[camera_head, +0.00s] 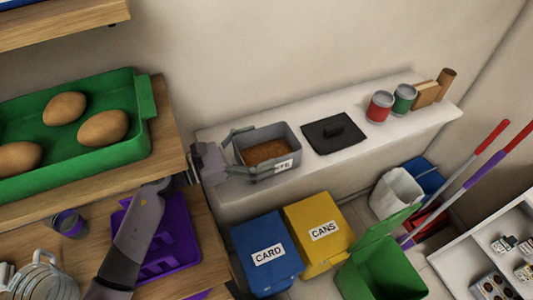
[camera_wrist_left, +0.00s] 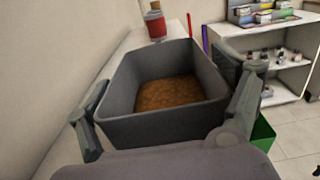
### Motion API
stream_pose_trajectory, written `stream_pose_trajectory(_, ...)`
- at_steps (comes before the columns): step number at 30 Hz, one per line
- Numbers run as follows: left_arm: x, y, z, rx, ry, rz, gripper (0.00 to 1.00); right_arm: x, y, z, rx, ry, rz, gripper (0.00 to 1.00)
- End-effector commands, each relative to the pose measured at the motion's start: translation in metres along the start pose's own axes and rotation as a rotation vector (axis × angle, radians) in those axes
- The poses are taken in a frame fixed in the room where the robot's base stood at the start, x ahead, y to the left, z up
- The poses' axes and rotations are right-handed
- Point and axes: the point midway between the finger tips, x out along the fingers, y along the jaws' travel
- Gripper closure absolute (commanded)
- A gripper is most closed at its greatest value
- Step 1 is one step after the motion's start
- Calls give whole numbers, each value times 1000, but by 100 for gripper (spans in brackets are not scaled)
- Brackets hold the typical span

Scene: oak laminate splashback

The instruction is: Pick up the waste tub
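The waste tub (camera_head: 287,133) is a grey open box with brown crumbly contents, standing on the white ledge. Its front label is partly covered. In the left wrist view the tub (camera_wrist_left: 165,128) fills the middle. My left gripper (camera_head: 257,152) is at the tub's left end with its fingers spread wide, one along each long side; they also show in the wrist view (camera_wrist_left: 172,95). I cannot tell whether both fingers touch the walls. A black lid with a handle (camera_head: 334,133) lies on the ledge to the right of the tub. My right gripper is not in view.
A red can (camera_head: 380,107) and a green can (camera_head: 404,98) stand farther right on the ledge (camera_head: 370,150). Below are the blue CARD bin (camera_head: 268,275), yellow CANS bin (camera_head: 322,257) and green bin (camera_head: 380,275). A green tray (camera_head: 100,160) is on the left counter.

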Motion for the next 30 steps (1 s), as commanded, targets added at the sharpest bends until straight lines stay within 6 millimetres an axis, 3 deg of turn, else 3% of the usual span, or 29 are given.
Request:
stream_pose_trajectory(16, 0, 0, -1, 0, 1, 0, 57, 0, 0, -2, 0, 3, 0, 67)
stream_pose_trajectory(30, 0, -4, 6, 5, -2, -2, 58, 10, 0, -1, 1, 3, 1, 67)
